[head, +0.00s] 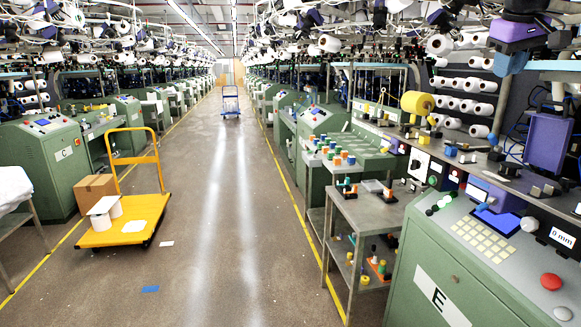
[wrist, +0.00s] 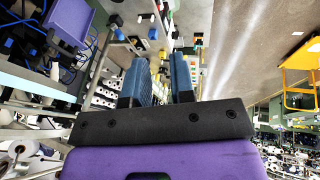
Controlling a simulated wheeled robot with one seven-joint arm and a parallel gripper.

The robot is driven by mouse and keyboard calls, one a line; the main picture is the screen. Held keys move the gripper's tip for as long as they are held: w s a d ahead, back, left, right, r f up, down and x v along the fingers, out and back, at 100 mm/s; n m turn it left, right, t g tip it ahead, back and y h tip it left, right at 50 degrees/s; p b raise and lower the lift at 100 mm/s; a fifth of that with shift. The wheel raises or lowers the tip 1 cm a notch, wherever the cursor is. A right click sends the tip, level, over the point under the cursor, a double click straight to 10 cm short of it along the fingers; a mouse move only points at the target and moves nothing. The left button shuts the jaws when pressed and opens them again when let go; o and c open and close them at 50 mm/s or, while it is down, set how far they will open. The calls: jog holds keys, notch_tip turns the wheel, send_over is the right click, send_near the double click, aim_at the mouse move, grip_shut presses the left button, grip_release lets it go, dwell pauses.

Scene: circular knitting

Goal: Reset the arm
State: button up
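My gripper (wrist: 161,68) shows in the wrist view as a purple body with a black plate and two blue fingers. The fingers stand apart, with background visible in the gap and nothing held between them. In the head view my gripper (head: 510,63) hangs at the upper right, high above the workbench (head: 470,150) and the green machine marked E (head: 440,290). It touches nothing that I can see. Much of the arm behind it is cut off by the picture's edge or lost among the overhead machinery.
A grey side cart (head: 363,215) with small parts stands beside the bench. A blue trolley (head: 231,105) is far down the aisle. The aisle floor (head: 225,200) between is mostly clear.

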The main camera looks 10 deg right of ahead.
jog(key=s+a+f+y, duration=0.1)
jog(key=s+a+f, duration=0.9)
jog(key=s+a, duration=0.1)
jog(key=s+a+f+t+y, duration=0.1)
jog(key=s+a+f+y, duration=0.1)
jog(key=s+a+f, duration=0.7)
jog(key=s+a, duration=0.2)
jog(key=s, duration=0.3)
jog(key=shift+s+f, duration=0.2)
jog(key=shift+f, duration=0.15)
